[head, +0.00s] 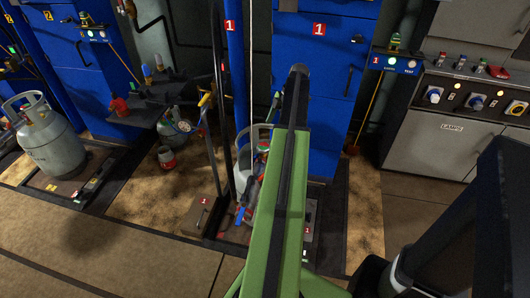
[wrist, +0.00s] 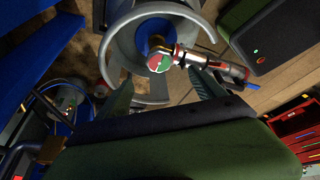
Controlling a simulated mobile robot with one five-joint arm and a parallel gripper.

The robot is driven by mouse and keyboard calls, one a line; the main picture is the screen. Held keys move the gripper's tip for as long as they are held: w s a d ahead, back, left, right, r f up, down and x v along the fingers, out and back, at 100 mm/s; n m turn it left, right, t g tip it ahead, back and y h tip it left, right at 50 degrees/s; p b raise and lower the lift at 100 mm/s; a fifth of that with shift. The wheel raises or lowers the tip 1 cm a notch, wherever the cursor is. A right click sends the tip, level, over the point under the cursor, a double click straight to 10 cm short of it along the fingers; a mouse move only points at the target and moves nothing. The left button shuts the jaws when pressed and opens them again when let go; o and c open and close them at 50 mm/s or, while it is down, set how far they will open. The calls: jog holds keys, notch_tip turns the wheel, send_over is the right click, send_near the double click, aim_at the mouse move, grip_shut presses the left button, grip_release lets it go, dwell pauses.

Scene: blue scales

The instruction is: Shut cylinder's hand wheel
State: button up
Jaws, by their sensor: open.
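The gas cylinder stands at scale 1, partly hidden behind my green arm in the head view; its grey collar (head: 242,150) shows left of the arm. Its small green and red hand wheel (head: 264,147) also shows in the wrist view (wrist: 159,63), inside the open ring of the collar. A metal filling connector with a red part (wrist: 190,58) is on the valve, to the right of the wheel. My gripper (wrist: 160,79) is open, its two teal fingers apart on the left and right, just short of the wheel. No contact shows. The gripper is hidden in the head view.
Another grey cylinder (head: 52,145) stands on a scale at the left. Blue cabinet 1 (head: 322,75) is behind the scale. A grey panel with switches (head: 455,120) is at the right. A red drawer unit (wrist: 297,125) shows right in the wrist view.

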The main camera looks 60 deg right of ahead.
aim_at(264, 146)
jog(key=b+x, duration=0.7)
jog(key=x, duration=0.3)
jog(key=shift+f+b, duration=0.15)
jog(key=shift+b, duration=0.25)
